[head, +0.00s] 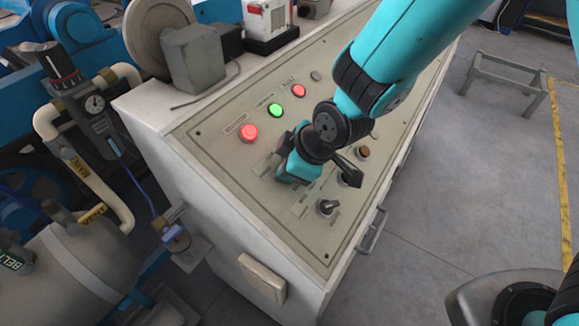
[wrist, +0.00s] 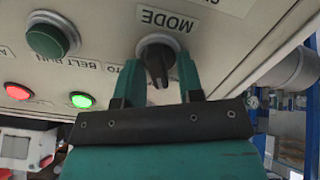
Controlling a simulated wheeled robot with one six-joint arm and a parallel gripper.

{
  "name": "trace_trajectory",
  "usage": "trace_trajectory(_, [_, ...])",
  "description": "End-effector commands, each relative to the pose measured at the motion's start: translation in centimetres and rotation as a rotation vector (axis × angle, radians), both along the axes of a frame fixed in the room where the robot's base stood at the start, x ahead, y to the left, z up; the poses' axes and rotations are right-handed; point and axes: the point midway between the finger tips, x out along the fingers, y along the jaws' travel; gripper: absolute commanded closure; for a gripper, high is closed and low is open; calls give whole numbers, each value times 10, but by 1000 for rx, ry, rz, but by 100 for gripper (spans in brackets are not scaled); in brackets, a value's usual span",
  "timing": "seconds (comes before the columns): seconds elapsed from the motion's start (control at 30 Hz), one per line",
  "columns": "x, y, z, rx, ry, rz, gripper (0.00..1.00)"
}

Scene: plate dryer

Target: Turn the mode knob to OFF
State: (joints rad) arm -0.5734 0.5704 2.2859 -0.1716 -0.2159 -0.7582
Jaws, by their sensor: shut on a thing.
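The mode knob (wrist: 156,62) is a dark selector with a grey collar, beside the upside-down MODE label in the wrist view. Its black grip points down in that picture. My gripper (wrist: 157,75) has its two teal fingers on either side of the grip and is shut on it. Part of a label ending in "TO" shows left of the knob; any lettering behind the right finger is hidden. In the head view my gripper (head: 292,174) is down at the sloping panel and hides the mode knob.
Another selector knob (head: 327,207) stands close by, towards the lower right. A green button (wrist: 52,38) is left of my gripper in the wrist view.

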Motion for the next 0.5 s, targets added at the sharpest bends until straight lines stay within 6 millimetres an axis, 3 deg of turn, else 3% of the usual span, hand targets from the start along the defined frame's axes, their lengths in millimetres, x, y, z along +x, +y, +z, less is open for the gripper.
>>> trace_trajectory(0.5, [4, -2, 1, 109, 139, -306, 89])
